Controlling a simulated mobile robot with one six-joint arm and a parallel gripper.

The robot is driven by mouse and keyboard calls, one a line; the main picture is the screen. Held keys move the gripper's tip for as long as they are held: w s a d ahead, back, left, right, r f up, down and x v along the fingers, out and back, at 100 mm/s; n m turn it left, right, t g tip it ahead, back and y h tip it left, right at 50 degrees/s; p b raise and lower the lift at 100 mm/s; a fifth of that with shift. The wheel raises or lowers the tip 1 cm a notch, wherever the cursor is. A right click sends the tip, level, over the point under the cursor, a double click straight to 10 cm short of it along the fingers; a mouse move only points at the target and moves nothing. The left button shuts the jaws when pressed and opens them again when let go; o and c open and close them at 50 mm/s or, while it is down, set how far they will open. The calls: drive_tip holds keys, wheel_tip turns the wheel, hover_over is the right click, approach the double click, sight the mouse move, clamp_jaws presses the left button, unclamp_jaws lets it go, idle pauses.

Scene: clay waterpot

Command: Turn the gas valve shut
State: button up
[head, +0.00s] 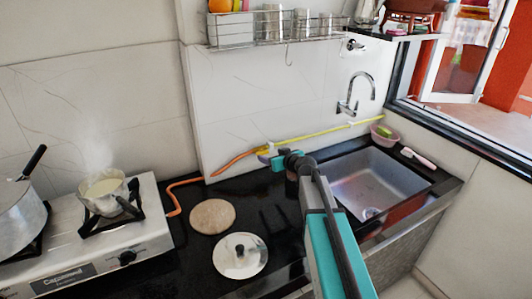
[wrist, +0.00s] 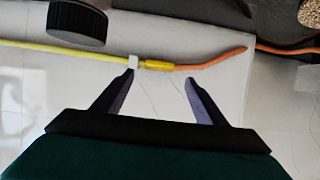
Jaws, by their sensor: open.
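A yellow gas pipe (head: 320,135) runs along the wall and meets an orange hose (head: 232,163) at a yellow fitting, the likely gas valve, which shows in the wrist view (wrist: 160,66) with a white piece (wrist: 134,62) beside it. My gripper (head: 268,157) is at the wall by this joint, partly covering it in the head view. In the wrist view my gripper (wrist: 160,77) is open, with nothing between its fingers. The yellow fitting appears just past the fingertips; contact cannot be told. The valve's handle and its setting are not clear.
A gas stove (head: 95,245) with a steaming pan (head: 103,192) and a larger pot (head: 18,225) stands left. A round board (head: 212,216) and a lid (head: 240,255) lie on the black counter. The sink (head: 370,182) is right. A wire rack (head: 280,28) hangs above.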

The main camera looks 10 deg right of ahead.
sight(262, 152)
drive_tip(key=shift+p+x, duration=1)
drive_tip(key=shift+x, duration=2.15)
drive_tip(key=shift+c, duration=0.5)
drive_tip(key=c, duration=1)
